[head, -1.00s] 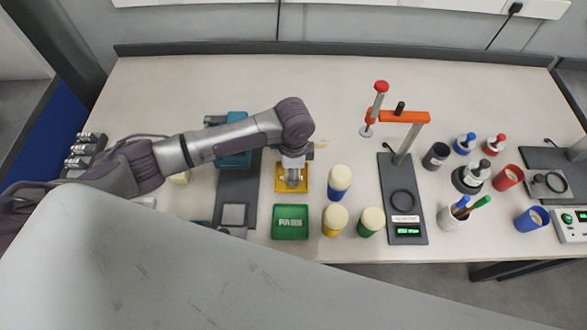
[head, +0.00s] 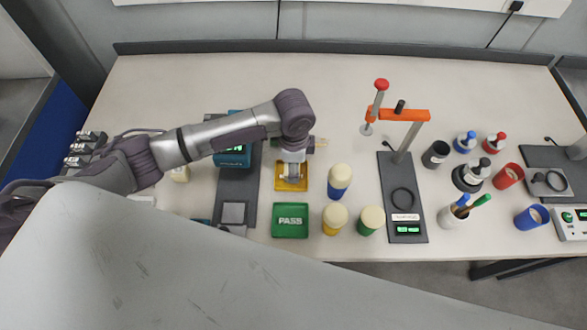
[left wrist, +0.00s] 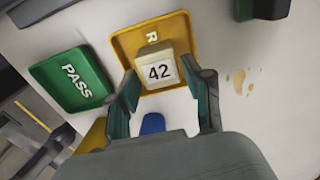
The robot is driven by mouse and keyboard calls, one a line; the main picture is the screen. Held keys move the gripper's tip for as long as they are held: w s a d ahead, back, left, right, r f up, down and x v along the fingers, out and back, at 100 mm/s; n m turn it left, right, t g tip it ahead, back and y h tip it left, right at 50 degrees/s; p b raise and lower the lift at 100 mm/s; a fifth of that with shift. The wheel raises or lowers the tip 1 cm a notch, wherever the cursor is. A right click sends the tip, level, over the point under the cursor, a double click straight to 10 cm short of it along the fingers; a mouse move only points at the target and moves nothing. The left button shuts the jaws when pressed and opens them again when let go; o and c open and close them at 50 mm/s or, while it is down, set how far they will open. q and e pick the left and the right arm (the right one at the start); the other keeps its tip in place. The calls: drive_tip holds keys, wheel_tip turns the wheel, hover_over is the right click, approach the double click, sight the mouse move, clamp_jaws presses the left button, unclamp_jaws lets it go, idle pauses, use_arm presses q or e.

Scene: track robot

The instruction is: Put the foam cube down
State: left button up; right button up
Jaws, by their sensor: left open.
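The foam cube (left wrist: 158,68) is off-white with a "42" label. In the left wrist view it appears to rest in the yellow tray (left wrist: 124,42), which has a letter R by its far rim. The tray also shows in the head view (head: 281,187), where my gripper mostly hides the cube. My left gripper (left wrist: 166,92) is open. Its fingers stand apart, with the cube beyond and between their tips; I see no finger gripping it. In the head view the left gripper (head: 292,178) is over the yellow tray. My right gripper is not in view.
The green PASS tray (head: 290,221) lies just in front of the yellow tray. A blue cream-topped container (head: 339,188) stands close on the right, with yellow and green ones nearby. A teal device (head: 233,157) is at left. The table behind is clear.

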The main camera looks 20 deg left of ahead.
use_arm(q)
wheel_tip(320, 180, up, 10)
drive_tip(key=shift+b, duration=0.35)
drive_tip(key=shift+s+f, duration=0.1)
drive_tip(key=shift+f, duration=0.05)
